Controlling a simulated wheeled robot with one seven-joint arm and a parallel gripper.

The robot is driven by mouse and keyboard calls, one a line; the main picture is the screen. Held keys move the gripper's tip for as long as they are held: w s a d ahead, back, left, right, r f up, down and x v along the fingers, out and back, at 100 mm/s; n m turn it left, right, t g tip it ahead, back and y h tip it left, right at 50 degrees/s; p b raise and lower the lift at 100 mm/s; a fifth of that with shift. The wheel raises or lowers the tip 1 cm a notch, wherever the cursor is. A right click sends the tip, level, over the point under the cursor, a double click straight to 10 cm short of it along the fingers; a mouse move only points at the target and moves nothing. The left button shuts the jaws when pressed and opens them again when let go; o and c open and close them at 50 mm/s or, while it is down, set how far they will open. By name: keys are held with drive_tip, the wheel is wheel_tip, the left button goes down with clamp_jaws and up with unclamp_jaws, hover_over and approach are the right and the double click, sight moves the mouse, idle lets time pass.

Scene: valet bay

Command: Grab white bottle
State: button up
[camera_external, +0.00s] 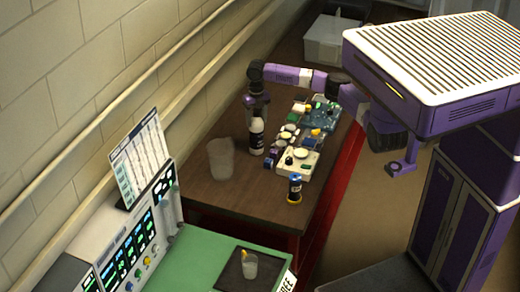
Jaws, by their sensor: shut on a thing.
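The bottle's base looks to be on or very near the tabletop; I cannot tell which.
A translucent cup (221,160) stands left of the bottle. Circuit boards and small parts (298,162) lie close on its right. The wooden table's (250,195) front middle is clear. A wall runs along the left.

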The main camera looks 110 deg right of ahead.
clamp_jaws()
drive_tip(key=shift+r, duration=0.15)
